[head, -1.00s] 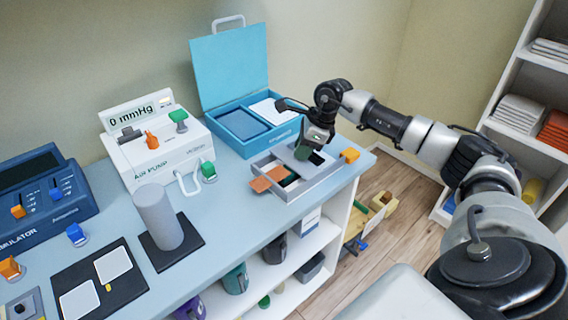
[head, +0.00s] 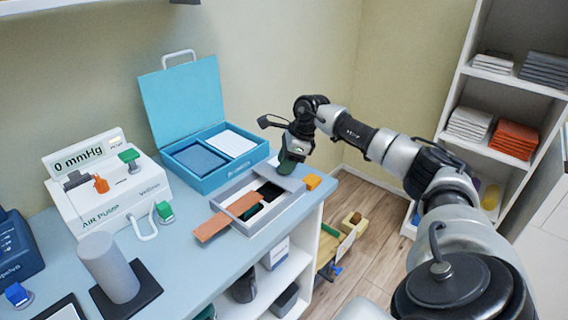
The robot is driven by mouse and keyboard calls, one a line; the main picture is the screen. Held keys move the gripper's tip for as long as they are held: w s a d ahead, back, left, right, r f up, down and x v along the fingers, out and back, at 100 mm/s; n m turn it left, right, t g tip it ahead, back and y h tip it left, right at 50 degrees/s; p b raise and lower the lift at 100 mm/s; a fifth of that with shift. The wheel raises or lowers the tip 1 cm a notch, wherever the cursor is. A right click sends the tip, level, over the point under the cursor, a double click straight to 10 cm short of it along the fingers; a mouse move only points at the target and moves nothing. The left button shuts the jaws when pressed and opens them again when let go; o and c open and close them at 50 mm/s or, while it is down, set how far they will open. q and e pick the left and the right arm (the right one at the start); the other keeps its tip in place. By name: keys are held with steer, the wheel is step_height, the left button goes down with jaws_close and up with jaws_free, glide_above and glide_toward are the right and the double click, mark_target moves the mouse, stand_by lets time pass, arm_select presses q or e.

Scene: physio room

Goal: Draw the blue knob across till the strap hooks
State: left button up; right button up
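A blue knob (head: 17,294) sits on a small round base at the lower left edge of the counter. My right gripper (head: 287,166) points down at the back right of a grey open tray (head: 290,208), far from this knob. A dark greenish piece shows at its fingertips; I cannot tell whether it is held or whether the fingers are shut. An orange strip (head: 222,222) sticks out over the tray's left side. The tray's inside looks dark, with a bit of green. No strap shows clearly. My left gripper is out of view.
An air pump (head: 112,190) with a green knob, an open blue case (head: 215,183) and a grey cylinder (head: 106,266) on a dark base stand on the counter (head: 190,272). An orange block (head: 313,182) is by the tray. Shelves with towels (head: 468,124) stand right.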

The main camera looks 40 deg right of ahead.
steer(key=shift+o, duration=0.8)
steer(key=shift+f, duration=0.1)
steer(key=shift+r, duration=0.3)
steer(key=v, duration=1)
steer(key=shift+d, duration=0.2)
